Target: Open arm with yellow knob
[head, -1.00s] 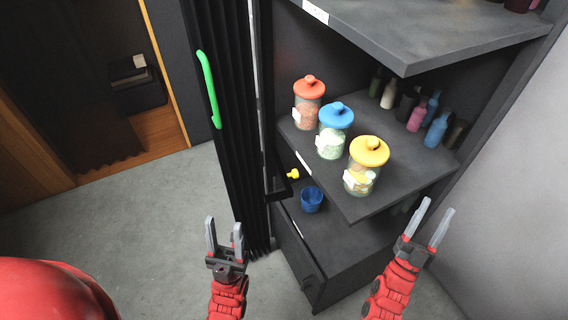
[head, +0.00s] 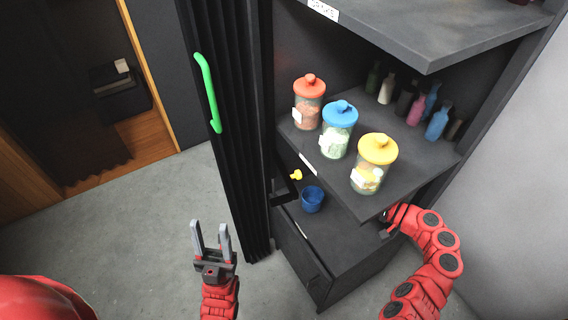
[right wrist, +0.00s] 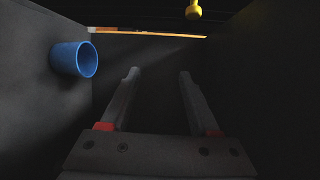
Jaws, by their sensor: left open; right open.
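The yellow knob (head: 296,174) sits at the left side of the cabinet, on a dark arm (head: 284,190) below the middle shelf. It also shows at the top of the right wrist view (right wrist: 194,11). My right gripper (right wrist: 158,75) is open and empty, inside the space under the middle shelf; in the head view the shelf hides its fingers. The knob is ahead of it, apart from the fingers. My left gripper (head: 209,230) is open and empty above the floor, left of the cabinet.
A blue cup (head: 312,200) stands on the bottom shelf, left of my right gripper in the wrist view (right wrist: 74,60). Jars with red (head: 309,88), blue (head: 340,115) and yellow (head: 377,150) lids stand on the middle shelf above. A black folded curtain with a green handle (head: 209,95) stands left.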

